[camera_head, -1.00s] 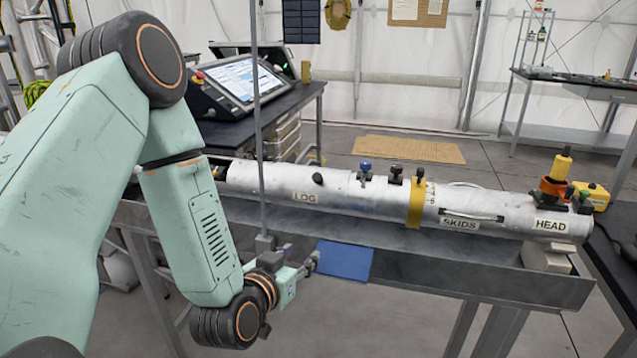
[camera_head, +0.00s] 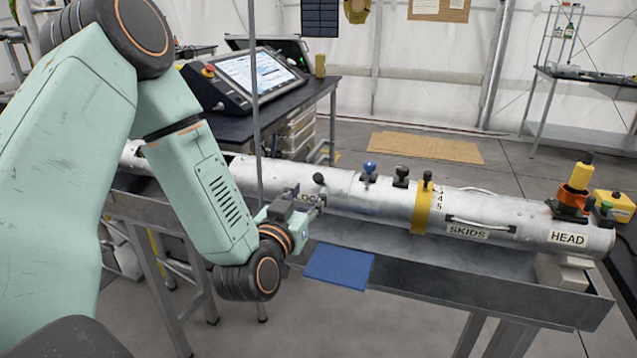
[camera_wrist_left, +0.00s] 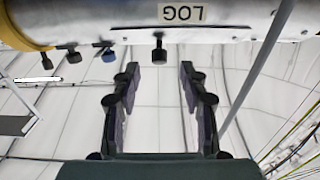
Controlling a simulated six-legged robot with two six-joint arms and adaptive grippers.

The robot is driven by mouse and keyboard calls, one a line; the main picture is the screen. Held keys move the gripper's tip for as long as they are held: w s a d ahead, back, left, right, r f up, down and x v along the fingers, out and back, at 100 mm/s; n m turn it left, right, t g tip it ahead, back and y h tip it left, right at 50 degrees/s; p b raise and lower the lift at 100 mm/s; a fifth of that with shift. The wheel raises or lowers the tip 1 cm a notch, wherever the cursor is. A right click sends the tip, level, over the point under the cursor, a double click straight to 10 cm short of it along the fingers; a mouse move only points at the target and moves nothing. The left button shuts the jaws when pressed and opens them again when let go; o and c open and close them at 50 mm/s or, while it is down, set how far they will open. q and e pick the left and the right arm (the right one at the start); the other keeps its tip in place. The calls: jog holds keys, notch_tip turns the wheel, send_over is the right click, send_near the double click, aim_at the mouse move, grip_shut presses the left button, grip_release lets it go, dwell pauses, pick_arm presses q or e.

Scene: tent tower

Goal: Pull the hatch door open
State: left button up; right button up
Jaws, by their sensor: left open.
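A long silver cylinder (camera_head: 400,200) lies across a metal trough. A section labelled LOG, which shows upside down in the left wrist view (camera_wrist_left: 183,14), carries a dark knob (camera_head: 319,178). The hatch door's outline is hard to tell, and no opening shows there. My left gripper (camera_head: 308,203) is at the near side of the LOG section, partly covering the label. In the left wrist view its two fingers (camera_wrist_left: 159,75) are spread with nothing between them. The knob (camera_wrist_left: 159,50) stands ahead, in line with the gap and apart from both fingers. My right gripper is not in view.
The trough's front wall (camera_head: 480,275) runs below the cylinder. A blue sheet (camera_head: 339,266) hangs at its edge. Other knobs (camera_head: 369,170), a yellow band (camera_head: 421,207) and a SKIDS handle (camera_head: 482,225) lie to the right. A thin upright pole (camera_head: 256,110) stands by my left arm.

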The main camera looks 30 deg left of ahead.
aim_at(316, 183)
pick_arm(q)
jog(key=x, duration=0.5)
jog(key=shift+w, duration=0.3)
jog(key=shift+s, duration=0.1)
jog(key=shift+c, duration=0.4)
jog(key=shift+c, duration=1.3)
grip_shut()
